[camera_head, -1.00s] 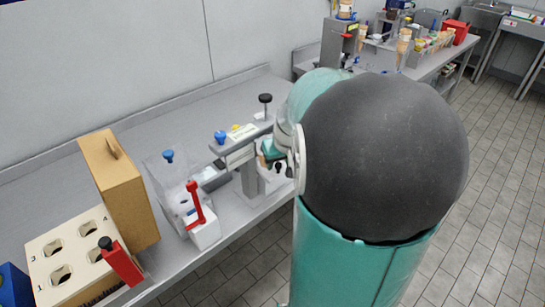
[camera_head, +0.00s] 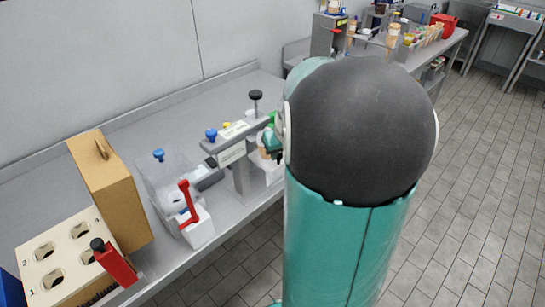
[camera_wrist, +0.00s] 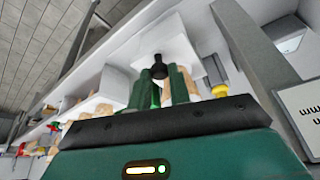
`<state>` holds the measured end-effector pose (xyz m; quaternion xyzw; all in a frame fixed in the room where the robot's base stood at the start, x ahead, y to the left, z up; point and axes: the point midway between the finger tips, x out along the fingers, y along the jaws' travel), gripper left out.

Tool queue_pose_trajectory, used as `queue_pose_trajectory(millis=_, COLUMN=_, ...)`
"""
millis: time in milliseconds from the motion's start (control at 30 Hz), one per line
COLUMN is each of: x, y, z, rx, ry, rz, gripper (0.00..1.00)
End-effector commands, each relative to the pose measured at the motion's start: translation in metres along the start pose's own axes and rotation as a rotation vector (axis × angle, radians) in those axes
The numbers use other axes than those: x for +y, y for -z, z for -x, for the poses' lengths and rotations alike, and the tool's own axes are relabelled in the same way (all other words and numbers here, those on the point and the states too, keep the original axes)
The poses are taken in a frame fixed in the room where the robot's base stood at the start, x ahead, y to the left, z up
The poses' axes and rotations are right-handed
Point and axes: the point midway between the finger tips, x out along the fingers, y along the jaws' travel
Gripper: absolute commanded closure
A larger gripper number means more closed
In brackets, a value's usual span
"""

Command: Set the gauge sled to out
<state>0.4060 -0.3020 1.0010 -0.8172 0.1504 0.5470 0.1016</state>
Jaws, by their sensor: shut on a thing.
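My gripper (camera_wrist: 159,88) has its green fingers shut on a small black knob (camera_wrist: 158,67) in the wrist view. The knob stands in front of a white plate (camera_wrist: 180,50), which I take to be part of the gauge sled. In the head view my gripper (camera_head: 271,145) is just right of a grey stand (camera_head: 240,176) with a flat top bar. My large arm joint hides much of the area to its right. The sled's markings and its in or out position cannot be read.
A blue knob (camera_head: 211,134) and a tall black knob (camera_head: 256,96) stand near the grey bar. Bench shows bare behind the stand.

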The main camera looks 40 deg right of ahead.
Motion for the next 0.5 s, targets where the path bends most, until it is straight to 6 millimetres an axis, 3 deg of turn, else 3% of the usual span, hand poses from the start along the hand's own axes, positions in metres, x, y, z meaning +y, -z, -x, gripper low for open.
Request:
queue_pose_trajectory(millis=300, x=0.056, y=0.022, z=-0.008, rx=0.003, ry=-0.004, rz=-0.002, gripper=1.00)
queue_pose_trajectory(millis=500, x=0.080, y=0.031, z=-0.012, rx=0.004, ry=-0.003, rz=-0.001, gripper=1.00)
